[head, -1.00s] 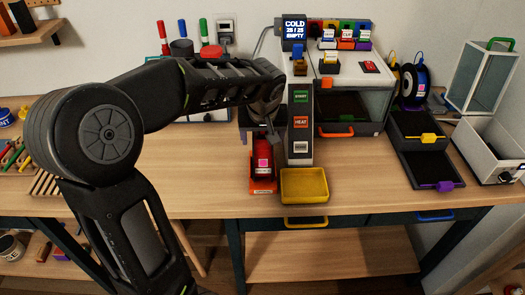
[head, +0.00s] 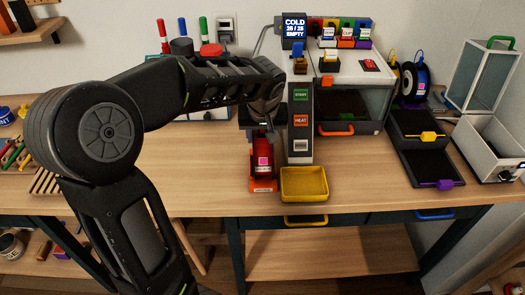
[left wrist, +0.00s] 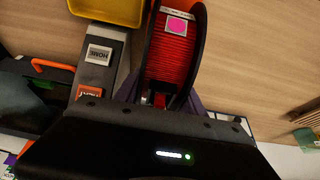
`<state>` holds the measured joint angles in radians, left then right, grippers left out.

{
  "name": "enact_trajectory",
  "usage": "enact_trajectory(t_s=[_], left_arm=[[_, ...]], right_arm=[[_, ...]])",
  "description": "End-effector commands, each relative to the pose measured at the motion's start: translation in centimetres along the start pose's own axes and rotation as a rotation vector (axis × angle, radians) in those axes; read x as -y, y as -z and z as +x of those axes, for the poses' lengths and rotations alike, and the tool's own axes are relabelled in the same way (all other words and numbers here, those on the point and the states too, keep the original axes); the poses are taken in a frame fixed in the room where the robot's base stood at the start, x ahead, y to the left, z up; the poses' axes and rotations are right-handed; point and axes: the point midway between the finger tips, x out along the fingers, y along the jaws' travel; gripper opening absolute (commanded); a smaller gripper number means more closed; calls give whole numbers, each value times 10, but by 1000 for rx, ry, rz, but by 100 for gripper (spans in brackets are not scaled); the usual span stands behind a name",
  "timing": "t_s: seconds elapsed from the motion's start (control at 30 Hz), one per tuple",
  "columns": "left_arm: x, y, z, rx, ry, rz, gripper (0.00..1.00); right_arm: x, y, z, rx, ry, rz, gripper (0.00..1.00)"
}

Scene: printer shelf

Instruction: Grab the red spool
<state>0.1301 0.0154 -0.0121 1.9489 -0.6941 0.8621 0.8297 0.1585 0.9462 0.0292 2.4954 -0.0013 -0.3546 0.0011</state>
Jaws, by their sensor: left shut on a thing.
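The red spool (head: 264,150) has black flanges and a pink mark on a pale label. It sits at its orange-red holder (head: 263,185) on the bench, left of the grey button column. My left gripper (head: 262,133) is at the upper back of the spool, shut on it. The wrist view shows the spool (left wrist: 172,55) close up, with the gripper (left wrist: 160,100) at its near edge. The fingertips are mostly hidden. I cannot tell whether the spool is lifted clear of the holder. My right gripper is not in view.
The column (head: 301,125) with START and HEAT buttons stands close right of the spool. A yellow tray (head: 304,197) lies at its foot. Bare bench (head: 205,175) lies left of the spool.

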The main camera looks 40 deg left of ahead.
Motion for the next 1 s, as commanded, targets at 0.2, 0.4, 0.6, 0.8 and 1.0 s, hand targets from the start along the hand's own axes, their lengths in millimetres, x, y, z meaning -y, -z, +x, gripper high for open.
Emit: enact_trajectory(t_s=[0.2,0.4,0.6,0.8,1.0], left_arm=[[0,0,0,0,0,0,21],[0,0,0,0,0,0,5],[0,0,0,0,0,0,0],[0,1,-1,-2,-1,0,0],[0,1,-1,-2,-1,0,0]], right_arm=[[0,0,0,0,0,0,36],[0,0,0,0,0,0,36],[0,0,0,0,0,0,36],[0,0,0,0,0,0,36],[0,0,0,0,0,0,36]])
